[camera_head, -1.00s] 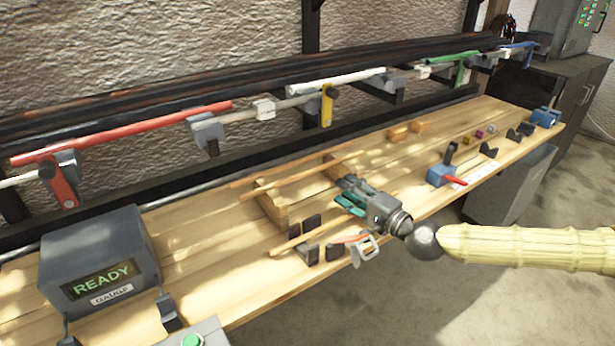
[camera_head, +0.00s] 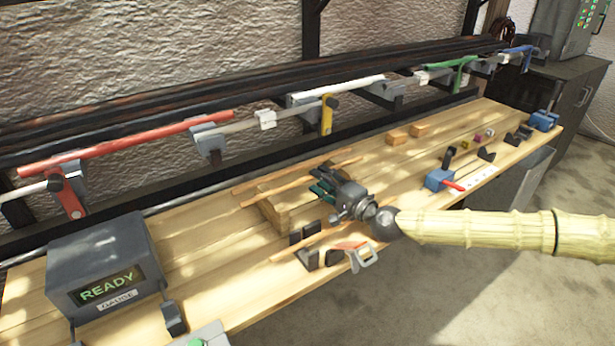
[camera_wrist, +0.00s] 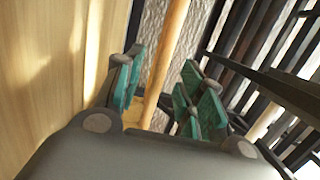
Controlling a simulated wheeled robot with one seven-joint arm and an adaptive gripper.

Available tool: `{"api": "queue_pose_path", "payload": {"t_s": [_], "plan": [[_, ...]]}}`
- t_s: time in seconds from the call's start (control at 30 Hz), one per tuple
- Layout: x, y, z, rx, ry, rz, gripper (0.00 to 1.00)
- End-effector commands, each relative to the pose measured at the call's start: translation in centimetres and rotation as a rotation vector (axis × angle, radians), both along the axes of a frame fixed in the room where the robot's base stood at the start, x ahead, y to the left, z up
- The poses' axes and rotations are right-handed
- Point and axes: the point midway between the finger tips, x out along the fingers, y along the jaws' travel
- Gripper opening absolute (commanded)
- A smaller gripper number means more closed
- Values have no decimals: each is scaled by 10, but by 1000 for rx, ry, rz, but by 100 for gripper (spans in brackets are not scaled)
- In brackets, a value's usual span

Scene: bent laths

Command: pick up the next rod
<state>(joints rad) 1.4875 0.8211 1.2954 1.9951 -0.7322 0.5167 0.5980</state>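Two thin wooden rods lie side by side across wooden blocks in the head view: a back rod (camera_head: 290,172) and a front rod (camera_head: 275,193). My gripper (camera_head: 321,186) is open at the right part of this pair, with its teal fingers close to the front rod. In the wrist view a pale wooden rod (camera_wrist: 172,40) runs between the spread fingers of my gripper (camera_wrist: 160,88), with gaps showing beside it. I cannot tell how high the fingers are above it.
A grey gauge box (camera_head: 105,270) reading READY stands at the left. An orange-and-grey clamp-like tool (camera_head: 360,256) is at the front edge. A blue holder with a red lever (camera_head: 440,180) stands to the right. Coloured bars (camera_head: 130,140) line a rail behind the bench (camera_head: 210,245).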

Motion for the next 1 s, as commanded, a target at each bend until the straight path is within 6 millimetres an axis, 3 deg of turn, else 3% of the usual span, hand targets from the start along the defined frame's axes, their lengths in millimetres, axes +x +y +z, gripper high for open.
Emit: {"api": "queue_pose_path", "payload": {"t_s": [0.37, 0.6, 1.0], "plan": [[6, 5, 0, 0, 0, -1, 39], [6, 5, 0, 0, 0, -1, 0], [6, 5, 2, 0, -1, -1, 0]]}}
